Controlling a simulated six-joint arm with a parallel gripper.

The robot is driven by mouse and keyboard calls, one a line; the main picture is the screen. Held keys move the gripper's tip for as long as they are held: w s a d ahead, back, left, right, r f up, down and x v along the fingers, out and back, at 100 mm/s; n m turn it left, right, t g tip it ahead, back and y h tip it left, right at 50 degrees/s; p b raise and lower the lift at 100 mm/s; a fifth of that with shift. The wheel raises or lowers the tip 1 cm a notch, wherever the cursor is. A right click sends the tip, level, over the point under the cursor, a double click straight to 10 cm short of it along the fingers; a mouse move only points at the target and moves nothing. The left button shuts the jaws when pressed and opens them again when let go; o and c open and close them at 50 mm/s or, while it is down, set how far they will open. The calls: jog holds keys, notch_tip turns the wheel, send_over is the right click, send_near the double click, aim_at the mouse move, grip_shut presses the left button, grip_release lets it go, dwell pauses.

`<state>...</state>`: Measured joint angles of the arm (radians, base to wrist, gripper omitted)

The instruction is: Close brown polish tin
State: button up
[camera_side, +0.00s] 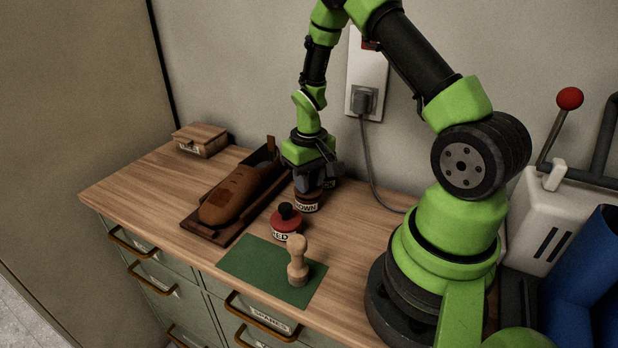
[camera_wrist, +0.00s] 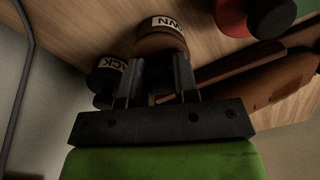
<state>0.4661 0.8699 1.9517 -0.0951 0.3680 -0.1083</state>
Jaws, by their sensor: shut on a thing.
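The brown polish tin (camera_side: 306,203) stands on the bench under my gripper (camera_side: 314,180), its label partly readable. In the wrist view the brown tin (camera_wrist: 160,40) is between and just beyond the fingertips of my gripper (camera_wrist: 157,66), with its white label facing up in the picture. My gripper points down and is shut on the top part of the tin, which looks like its lid. The fingers hide most of that part, so I cannot tell whether the lid sits fully down on the tin.
A red tin (camera_side: 286,224) with a black knob stands in front. A black tin (camera_wrist: 104,84) is close beside the brown one. A wooden stamp-like piece (camera_side: 297,262) stands on the green mat (camera_side: 255,262). A shoe (camera_side: 232,195) lies in a tray; a wooden box (camera_side: 200,140) is behind.

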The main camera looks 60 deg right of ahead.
jog(key=shift+f, duration=0.1)
dwell(0.7)
jog(key=o, duration=1.4)
jog(key=shift+o, duration=0.2)
jog(key=shift+r, duration=3.5)
grip_shut()
jog(key=shift+f, duration=0.15)
